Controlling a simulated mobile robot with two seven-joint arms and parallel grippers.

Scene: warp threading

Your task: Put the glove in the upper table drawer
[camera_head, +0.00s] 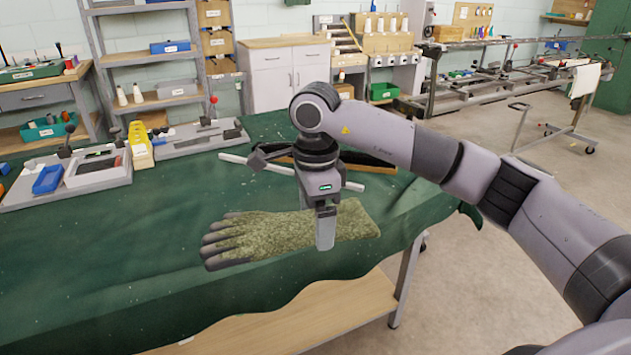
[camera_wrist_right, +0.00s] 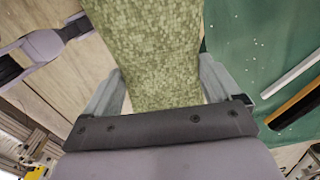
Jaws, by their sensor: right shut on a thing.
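The glove (camera_head: 255,236) is speckled green with dark grey fingertips. In the head view it stretches across the front part of the green-covered table (camera_head: 90,265), fingers to the left and cuff to the right. My right gripper (camera_head: 326,232) points down and is shut on the glove near its cuff. In the right wrist view the glove's green fabric (camera_wrist_right: 150,50) passes between the two fingers (camera_wrist_right: 160,92). I cannot tell whether the glove touches the cloth. My left gripper is not in view. I cannot make out an upper drawer in this table.
A pale rod (camera_head: 240,160) and a dark wooden-edged tool lie behind the glove. Trays (camera_head: 95,168) and a yellow holder (camera_head: 140,150) stand at the table's back left. A wooden surface (camera_head: 310,315) shows below the cloth. The cloth left of the glove is clear.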

